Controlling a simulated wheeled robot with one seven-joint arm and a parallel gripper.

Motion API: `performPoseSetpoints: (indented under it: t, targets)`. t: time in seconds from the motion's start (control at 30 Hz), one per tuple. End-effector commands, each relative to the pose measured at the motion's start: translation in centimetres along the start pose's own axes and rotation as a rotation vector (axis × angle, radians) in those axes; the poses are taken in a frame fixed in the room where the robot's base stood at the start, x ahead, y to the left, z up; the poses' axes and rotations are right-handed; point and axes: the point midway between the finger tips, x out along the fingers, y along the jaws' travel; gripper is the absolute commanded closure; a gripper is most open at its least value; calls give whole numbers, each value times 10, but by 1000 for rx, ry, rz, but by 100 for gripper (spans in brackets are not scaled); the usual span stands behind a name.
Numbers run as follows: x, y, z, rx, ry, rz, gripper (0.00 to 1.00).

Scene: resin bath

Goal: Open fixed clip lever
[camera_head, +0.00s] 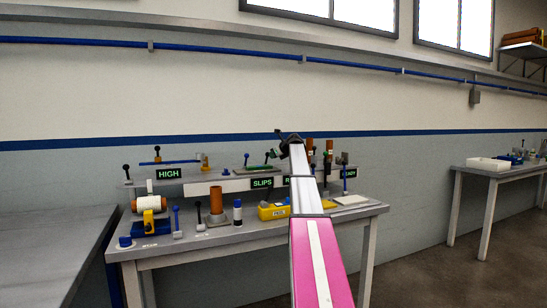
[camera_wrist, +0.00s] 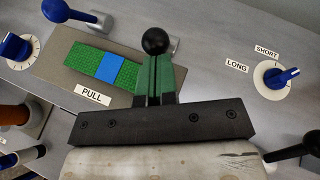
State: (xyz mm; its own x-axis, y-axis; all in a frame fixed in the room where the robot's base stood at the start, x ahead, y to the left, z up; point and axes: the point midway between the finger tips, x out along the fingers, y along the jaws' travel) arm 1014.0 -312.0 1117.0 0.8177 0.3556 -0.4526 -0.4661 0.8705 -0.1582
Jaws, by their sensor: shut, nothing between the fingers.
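My gripper (camera_wrist: 154,72) reaches up from its dark bolted bar in the wrist view, its two dark green fingers together and empty. A black ball knob (camera_wrist: 155,41), apparently the top of the clip lever, shows right at the fingertips. I cannot tell whether they touch, and the lever's stem is hidden. Beside it, a green strip (camera_wrist: 88,58) with a blue band (camera_wrist: 112,68) lies on a grey-brown plate (camera_wrist: 57,70), above the PULL label (camera_wrist: 91,95). In the head view my gripper (camera_head: 283,138) is above the bench's back shelf, partly hidden by my arm.
A blue-handled lever (camera_wrist: 75,14) and a blue dial (camera_wrist: 16,46) stand at left in the wrist view. A LONG/SHORT dial (camera_wrist: 275,76) is at right, with a black knob (camera_wrist: 312,142) below. The workbench (camera_head: 200,240) also holds a yellow box (camera_head: 273,211) and several fixtures.

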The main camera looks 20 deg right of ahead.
Motion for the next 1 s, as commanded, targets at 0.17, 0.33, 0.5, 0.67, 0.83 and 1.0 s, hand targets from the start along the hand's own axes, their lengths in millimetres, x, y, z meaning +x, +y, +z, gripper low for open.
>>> performPoseSetpoints:
  t: [0.17,0.33,0.5,0.67,0.83,1.0]
  targets:
    - [1,-2,4,10,26,10,100]
    - [3,-4,7,20,53,21,100]
    - [6,-8,15,40,113,43,100]
    - [13,-15,25,78,215,81,100]
    - [22,-24,38,131,358,133,100]
    - [31,-30,46,177,482,179,100]
